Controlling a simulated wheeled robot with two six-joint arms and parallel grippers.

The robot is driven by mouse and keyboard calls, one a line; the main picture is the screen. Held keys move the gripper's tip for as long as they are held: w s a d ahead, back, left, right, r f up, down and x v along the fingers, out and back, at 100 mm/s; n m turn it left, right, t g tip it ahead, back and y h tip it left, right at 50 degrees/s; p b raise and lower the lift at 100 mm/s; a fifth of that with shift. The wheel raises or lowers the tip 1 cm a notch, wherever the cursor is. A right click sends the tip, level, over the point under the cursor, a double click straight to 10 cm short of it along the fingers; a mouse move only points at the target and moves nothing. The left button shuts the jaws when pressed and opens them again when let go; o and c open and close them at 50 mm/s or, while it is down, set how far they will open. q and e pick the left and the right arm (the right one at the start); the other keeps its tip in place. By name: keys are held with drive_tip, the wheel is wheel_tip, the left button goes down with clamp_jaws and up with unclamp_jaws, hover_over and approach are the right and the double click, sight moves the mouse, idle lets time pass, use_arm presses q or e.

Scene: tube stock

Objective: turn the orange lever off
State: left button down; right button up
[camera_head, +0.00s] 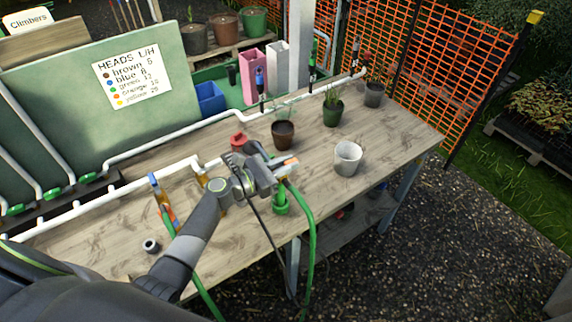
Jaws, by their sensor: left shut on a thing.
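My left arm comes in from the lower left, and my left gripper (284,168) is over the middle of the bench near its front edge. My right gripper is not in view.
A red part (238,140) is just behind the gripper. White pipes (150,176) run along the wooden bench (400,140). A white pot (347,158), a brown pot (283,134) and a green pot (333,112) stand to the right. A small dark ring (151,246) lies at left.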

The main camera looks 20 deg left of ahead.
use_arm(q)
drive_tip(key=m+g+h+b, duration=0.2)
drive_tip(key=g, duration=0.1)
drive_tip(key=shift+s+d+f+m+h+b, duration=0.1)
drive_tip(key=shift+f+m+h+b, duration=0.2)
drive_tip(key=shift+h+b, duration=0.1)
drive_tip(key=shift+s+d+r+m+g+h+b, duration=0.15)
drive_tip(key=shift+r+m+g+h+b, duration=0.1)
drive_tip(key=shift+m+g+h+b, duration=0.45)
drive_tip(key=c, duration=1.4)
unclamp_jaws()
drive_tip(key=shift+o, duration=0.2)
drive_tip(key=v, duration=0.7)
drive_tip(key=shift+a+r+p, duration=0.2)
drive_tip(key=shift+a+p, duration=0.05)
drive_tip(key=shift+p, duration=0.15)
drive_tip(key=shift+s, duration=0.1)
